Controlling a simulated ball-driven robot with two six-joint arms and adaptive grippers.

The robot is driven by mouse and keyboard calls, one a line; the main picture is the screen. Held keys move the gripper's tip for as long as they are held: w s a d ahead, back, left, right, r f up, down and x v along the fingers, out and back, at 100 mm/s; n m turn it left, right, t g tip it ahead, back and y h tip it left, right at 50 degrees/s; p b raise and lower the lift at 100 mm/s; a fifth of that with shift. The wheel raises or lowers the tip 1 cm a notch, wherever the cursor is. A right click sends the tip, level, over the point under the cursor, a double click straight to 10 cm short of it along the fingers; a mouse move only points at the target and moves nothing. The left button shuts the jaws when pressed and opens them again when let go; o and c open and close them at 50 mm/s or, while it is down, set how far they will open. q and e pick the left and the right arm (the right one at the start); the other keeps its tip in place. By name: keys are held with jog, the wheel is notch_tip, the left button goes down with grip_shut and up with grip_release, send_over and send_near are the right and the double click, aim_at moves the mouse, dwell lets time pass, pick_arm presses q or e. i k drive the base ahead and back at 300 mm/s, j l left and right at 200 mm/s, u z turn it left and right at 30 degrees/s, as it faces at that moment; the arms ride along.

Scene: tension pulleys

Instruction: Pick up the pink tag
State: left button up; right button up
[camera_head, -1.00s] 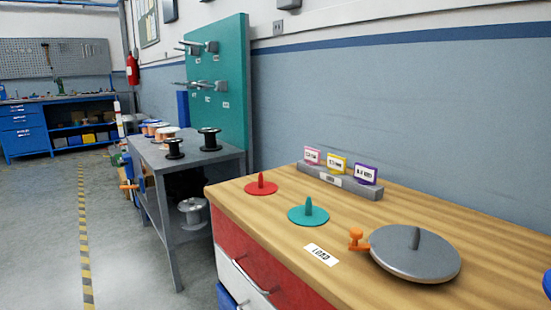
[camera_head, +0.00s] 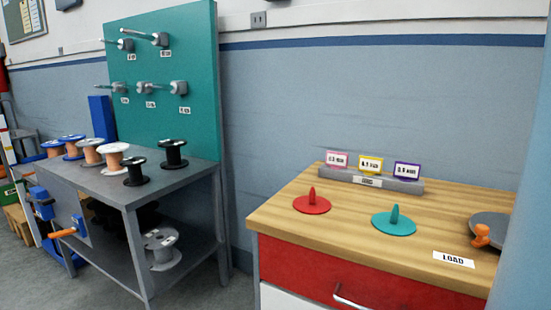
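The pink tag (camera_head: 338,160) stands upright at the left end of a grey holder block (camera_head: 408,186) at the back of the wooden bench top. It is a small white card with a pink border and dark print too small to read surely. A yellow tag (camera_head: 370,164) and a purple tag (camera_head: 407,171) stand to its right in the same block. Neither of my grippers shows in the view.
A red disc (camera_head: 311,204) and a teal disc (camera_head: 393,223), each with a peg, lie before the block. A LOAD label (camera_head: 453,259) and grey turntable (camera_head: 490,226) are at right. A grey table (camera_head: 150,187) with several spools stands left, below a teal pegboard (camera_head: 170,65).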

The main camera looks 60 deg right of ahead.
aim_at(336, 160)
jog(key=i+z, duration=0.25)
jog(key=i, duration=0.2)
jog(key=i+j+z, duration=0.3)
jog(key=i+z, duration=0.2)
jog(key=z, duration=0.25)
jog(key=i+j+z, duration=0.1)
jog(key=z, duration=0.4)
jog(key=i+j+z, duration=0.2)
jog(key=z, duration=0.25)
jog(key=i+j+z, duration=0.2)
jog(key=z, duration=0.3)
